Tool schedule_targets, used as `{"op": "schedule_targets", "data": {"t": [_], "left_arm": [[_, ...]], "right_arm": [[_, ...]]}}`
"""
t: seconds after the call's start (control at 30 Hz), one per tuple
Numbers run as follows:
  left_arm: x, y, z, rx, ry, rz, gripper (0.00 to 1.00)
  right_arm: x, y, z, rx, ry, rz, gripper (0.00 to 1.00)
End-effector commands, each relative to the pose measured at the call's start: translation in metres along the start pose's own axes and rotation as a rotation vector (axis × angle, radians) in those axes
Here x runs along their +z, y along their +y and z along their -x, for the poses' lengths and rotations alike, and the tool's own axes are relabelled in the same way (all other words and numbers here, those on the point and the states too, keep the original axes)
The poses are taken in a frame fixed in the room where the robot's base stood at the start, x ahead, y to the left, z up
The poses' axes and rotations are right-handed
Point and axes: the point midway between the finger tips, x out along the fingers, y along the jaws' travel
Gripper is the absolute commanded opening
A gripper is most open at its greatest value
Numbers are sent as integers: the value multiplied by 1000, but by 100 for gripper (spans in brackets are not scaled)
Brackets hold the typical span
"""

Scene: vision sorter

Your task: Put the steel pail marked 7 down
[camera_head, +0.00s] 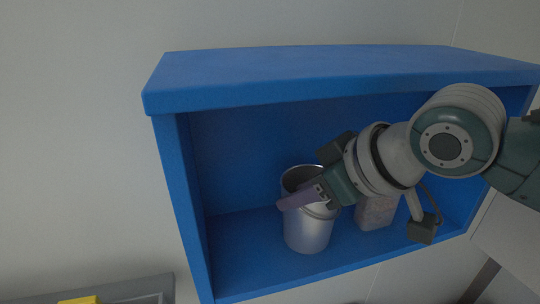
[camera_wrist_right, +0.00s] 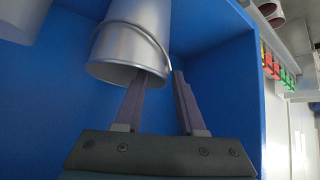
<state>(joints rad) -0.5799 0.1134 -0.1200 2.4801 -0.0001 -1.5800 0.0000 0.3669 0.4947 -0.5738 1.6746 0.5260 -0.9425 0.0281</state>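No number 7 shows on the side I see. My right gripper (camera_head: 300,200) is at the pail's rim. In the wrist view its two purple fingers (camera_wrist_right: 160,75) are apart, one overlapping the pail's mouth and one just outside the rim. My left gripper is in neither view.
The blue shelf box (camera_head: 330,63) has a top and side walls close around my right arm. A greyish box (camera_head: 376,212) stands right of the pail, partly behind my wrist. A grey tray (camera_head: 140,288) with a yellow item (camera_head: 80,300) is at lower left.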

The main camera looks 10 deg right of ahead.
Motion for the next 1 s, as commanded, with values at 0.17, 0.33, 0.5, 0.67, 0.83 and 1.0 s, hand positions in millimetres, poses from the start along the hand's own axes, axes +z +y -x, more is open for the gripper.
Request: {"op": "schedule_targets", "data": {"t": [0.17, 0.33, 0.5, 0.67, 0.83, 1.0], "left_arm": [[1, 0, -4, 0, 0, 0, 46], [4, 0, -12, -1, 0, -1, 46], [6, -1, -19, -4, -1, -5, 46], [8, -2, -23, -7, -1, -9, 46], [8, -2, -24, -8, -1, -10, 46], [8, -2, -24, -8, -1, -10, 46]], "right_arm": [[1, 0, 20, 1, 2, 3, 39], [2, 0, 52, 2, 2, 5, 39], [2, 0, 83, 2, 1, 5, 39], [0, 1, 105, 2, 2, 1, 39], [8, -6, 112, -6, -10, -6, 39], [58, -39, 99, -4, -85, -70, 39]]}}
